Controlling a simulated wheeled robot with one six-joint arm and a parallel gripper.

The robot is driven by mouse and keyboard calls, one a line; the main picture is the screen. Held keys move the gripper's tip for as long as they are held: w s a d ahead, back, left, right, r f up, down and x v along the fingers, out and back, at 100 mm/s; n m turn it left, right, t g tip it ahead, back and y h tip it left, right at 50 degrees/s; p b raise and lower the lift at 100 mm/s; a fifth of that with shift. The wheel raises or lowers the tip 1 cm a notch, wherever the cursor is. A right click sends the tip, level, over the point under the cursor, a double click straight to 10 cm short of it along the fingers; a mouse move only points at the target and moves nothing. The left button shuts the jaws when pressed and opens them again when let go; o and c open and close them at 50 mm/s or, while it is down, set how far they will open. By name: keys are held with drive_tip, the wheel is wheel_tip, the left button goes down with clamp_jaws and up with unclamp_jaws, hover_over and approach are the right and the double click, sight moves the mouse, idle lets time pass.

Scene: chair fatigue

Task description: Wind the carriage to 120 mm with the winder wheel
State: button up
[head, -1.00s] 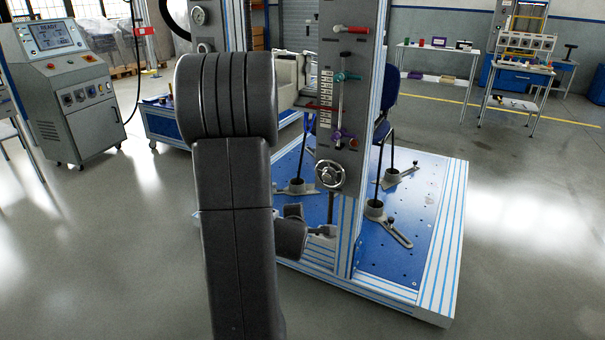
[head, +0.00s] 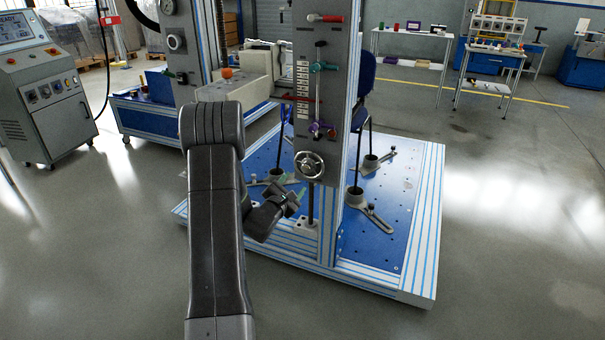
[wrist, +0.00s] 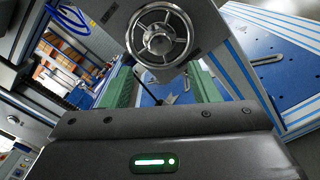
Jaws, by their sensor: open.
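The winder wheel (head: 309,165) is a silver spoked handwheel low on the grey upright panel. It also shows large at the top of the wrist view (wrist: 159,40). My gripper (head: 293,201) is below and slightly left of the wheel in the head view, apart from it. In the wrist view its green fingers (wrist: 163,88) stand apart with nothing held between them, and the wheel is just beyond. A white scale strip (head: 302,88) runs up the panel; its figures are too small to read. I cannot clearly make out the carriage.
A blue perforated base (head: 375,235) with clamp feet surrounds the post. A console (head: 45,95) stands left. Open floor lies in front and right.

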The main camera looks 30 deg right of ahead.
sight(305, 170)
drive_tip(key=b+x, duration=0.1)
drive_tip(key=x, duration=0.8)
drive_tip(key=shift+c, duration=0.2)
drive_tip(key=c, duration=0.9)
